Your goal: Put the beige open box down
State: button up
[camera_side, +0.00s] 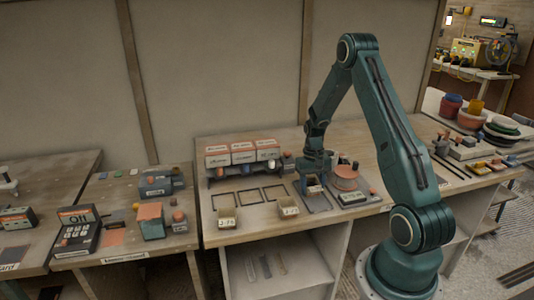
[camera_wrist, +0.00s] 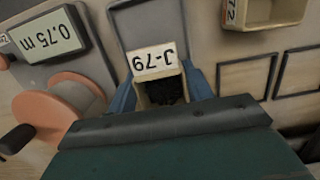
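Whether the box touches the surface I cannot tell.
Two other beige boxes (camera_side: 228,218) (camera_side: 289,207) stand to the left near the front edge. Empty dark outlines (camera_side: 249,196) lie behind them. A shelf with orange-white cartons (camera_side: 242,153) is behind. A round pinkish object (camera_side: 346,178) and a device with a display (camera_wrist: 50,32) are close beside my gripper.

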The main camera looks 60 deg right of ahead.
jog(key=shift+o, duration=0.3)
notch_tip(320, 180, up, 12)
jog(key=w+d, duration=0.1)
jog(key=shift+w+d+r, duration=0.1)
jog(key=shift+w+d, duration=0.05)
dwell(0.7)
